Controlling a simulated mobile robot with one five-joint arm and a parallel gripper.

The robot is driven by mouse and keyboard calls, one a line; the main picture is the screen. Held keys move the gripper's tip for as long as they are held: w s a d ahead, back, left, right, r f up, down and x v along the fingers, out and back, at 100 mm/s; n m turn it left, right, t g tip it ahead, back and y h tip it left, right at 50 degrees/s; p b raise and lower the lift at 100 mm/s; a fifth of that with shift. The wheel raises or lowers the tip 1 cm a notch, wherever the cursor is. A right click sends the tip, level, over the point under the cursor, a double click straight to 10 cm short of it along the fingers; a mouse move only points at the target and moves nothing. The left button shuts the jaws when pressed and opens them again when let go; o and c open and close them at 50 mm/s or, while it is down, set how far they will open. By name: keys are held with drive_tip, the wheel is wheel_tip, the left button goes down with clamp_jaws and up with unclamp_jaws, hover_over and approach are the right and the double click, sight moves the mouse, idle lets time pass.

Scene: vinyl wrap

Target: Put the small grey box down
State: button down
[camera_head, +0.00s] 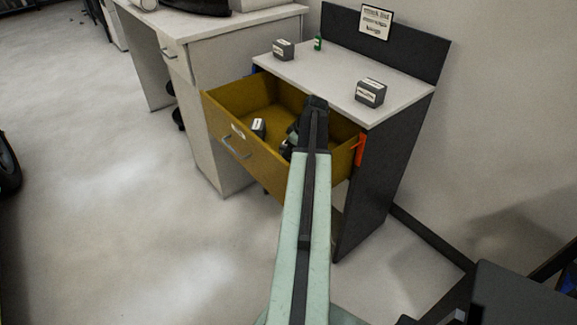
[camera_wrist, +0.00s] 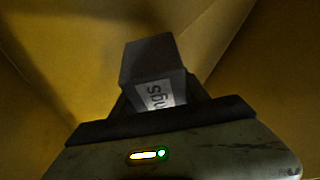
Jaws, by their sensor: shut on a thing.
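My gripper (camera_wrist: 160,98) is shut on the small grey box (camera_wrist: 150,60), which has a white label with dark letters. In the wrist view, the yellow inside of the drawer surrounds the held box. In the head view, my arm reaches into the open yellow drawer (camera_head: 273,157), and its end hides the fingertips. A small grey box with a white label (camera_head: 258,127) shows in the drawer left of my arm. I cannot tell whether it is the held one. I cannot tell whether the held box touches the drawer floor.
The white cabinet top (camera_head: 322,75) holds a grey box (camera_head: 370,93) at the right, another grey box (camera_head: 283,50) at the back left and a small green item (camera_head: 318,43). A sign (camera_head: 375,22) is on the dark back panel. An orange piece (camera_head: 360,149) is by the drawer's right side.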

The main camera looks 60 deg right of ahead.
sight(289, 159)
wheel_tip(289, 159, down, 4)
drive_tip(key=b, duration=0.3)
drive_tip(key=shift+b, duration=0.4)
drive_tip(key=shift+r, duration=0.25)
drive_tip(key=shift+f, duration=0.15)
drive_tip(key=c, duration=0.6)
unclamp_jaws()
drive_tip(key=shift+r+p, duration=0.4)
drive_tip(key=shift+p, duration=0.05)
drive_tip(key=p+v, duration=1)
drive_tip(key=v, duration=0.1)
drive_tip(key=shift+a+r, duration=0.15)
drive_tip(key=shift+r, duration=0.05)
drive_tip(key=shift+s+p, duration=0.15)
drive_tip(key=shift+p, duration=0.15)
